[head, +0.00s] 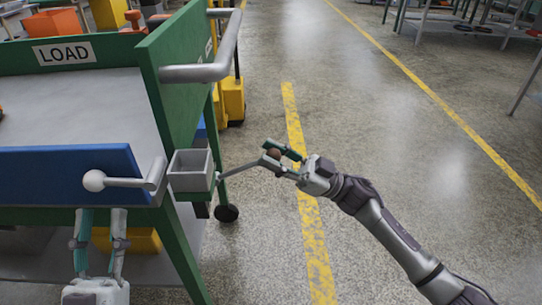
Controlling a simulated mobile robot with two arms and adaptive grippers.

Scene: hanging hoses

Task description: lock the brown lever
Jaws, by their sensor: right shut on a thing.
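The brown lever (237,168) is a thin grey rod that sticks out to the right from beside the small grey box at the cart's corner. Its round brown knob (273,154) is at the far end. My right gripper (273,153) is shut on this knob, reaching in from the right; its fingers partly cover the knob. My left gripper (101,213) is at the bottom left, its two fingers pointing up with a gap between them. It is empty, at the lower edge of the blue panel, away from the brown lever.
A green cart (170,60) with a LOAD sign (64,53) fills the left. Open floor with yellow lines lies to the right.

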